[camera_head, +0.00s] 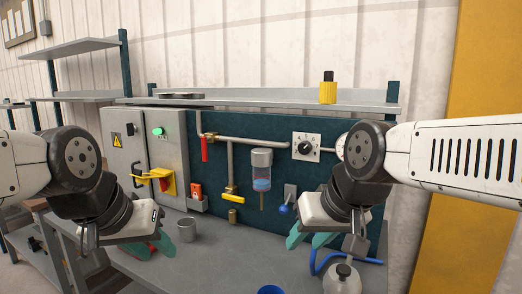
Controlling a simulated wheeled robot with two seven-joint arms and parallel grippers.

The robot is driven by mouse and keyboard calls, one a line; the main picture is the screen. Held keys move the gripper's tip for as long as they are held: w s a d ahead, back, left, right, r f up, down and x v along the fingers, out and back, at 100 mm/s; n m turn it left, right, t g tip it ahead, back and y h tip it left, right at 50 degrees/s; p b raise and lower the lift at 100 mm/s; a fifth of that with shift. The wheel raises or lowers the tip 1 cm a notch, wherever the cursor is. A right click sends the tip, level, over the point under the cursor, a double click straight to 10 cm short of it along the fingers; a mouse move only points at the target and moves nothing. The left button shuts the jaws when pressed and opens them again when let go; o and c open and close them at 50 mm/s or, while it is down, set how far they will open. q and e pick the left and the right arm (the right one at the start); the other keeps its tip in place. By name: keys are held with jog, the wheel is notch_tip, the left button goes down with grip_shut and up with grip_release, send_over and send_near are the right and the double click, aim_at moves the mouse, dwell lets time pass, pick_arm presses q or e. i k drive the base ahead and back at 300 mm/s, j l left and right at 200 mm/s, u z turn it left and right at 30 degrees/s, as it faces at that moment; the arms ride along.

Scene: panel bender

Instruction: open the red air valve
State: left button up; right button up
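The red air valve has a red lever handle (204,150) that hangs straight down from the pipe at the upper left of the dark teal panel. My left gripper (153,247) is low on the left over the bench, below and left of the red handle and apart from it. Its teal fingers look spread, with a red item seen close by them; I cannot tell whether they touch. My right gripper (308,239) is on the right, below and right of the handle. Its teal fingers are apart and appear empty.
A yellow lever (234,198) and a blue-handled valve (284,208) sit on the panel. A grey control cabinet (168,140) with a yellow-red switch (162,181) stands left. A shelf (260,101) runs above.

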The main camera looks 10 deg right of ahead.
aim_at(204, 139)
jog(key=i+j+z, duration=0.15)
jog(key=j+z, duration=1.3)
jog(key=k+j+z, duration=0.1)
jog(key=j+z, duration=0.35)
